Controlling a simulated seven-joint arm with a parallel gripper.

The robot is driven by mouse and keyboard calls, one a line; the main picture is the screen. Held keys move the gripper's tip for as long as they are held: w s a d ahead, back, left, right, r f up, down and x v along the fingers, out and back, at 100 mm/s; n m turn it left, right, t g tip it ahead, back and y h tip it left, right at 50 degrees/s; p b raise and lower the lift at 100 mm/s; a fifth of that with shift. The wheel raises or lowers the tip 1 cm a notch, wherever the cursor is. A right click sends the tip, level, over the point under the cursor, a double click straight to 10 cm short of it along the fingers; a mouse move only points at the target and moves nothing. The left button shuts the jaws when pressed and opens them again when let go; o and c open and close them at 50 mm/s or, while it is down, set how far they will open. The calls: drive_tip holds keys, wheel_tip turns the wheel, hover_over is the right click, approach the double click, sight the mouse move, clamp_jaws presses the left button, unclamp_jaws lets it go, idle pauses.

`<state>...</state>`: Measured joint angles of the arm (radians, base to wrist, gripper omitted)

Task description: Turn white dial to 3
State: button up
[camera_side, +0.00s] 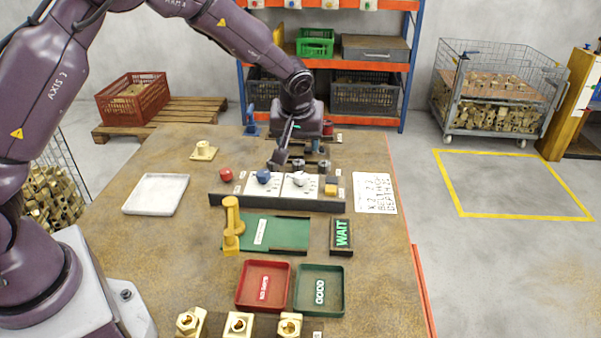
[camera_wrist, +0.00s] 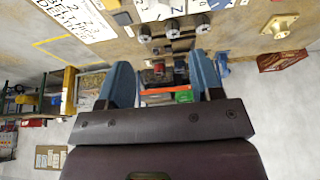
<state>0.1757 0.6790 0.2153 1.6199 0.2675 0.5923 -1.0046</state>
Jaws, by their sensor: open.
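The white dial (camera_side: 300,179) is a pale round knob on a plate with small markings, right of the blue knob (camera_side: 263,176) and the red knob (camera_side: 226,174). Its setting is too small to read. My gripper (camera_wrist: 163,78) is open, with two blue fingers apart and nothing between them. In the side view my gripper hangs above and behind the panel, apart from the white dial. In the wrist view, white number plates (camera_wrist: 150,10) are cut by the top edge; I cannot make out the white dial there.
Several dark cylindrical fittings (camera_wrist: 172,28) stand behind the panel, close to my gripper. A written white sheet (camera_side: 374,193) lies to the right, a white tray (camera_side: 157,195) to the left. A yellow post (camera_side: 232,225) stands in front.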

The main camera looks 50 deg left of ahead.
sight(301, 175)
drive_tip(key=x, duration=1.2)
drive_tip(key=shift+f, duration=0.4)
drive_tip(key=shift+c, duration=0.2)
drive_tip(key=c, duration=0.9)
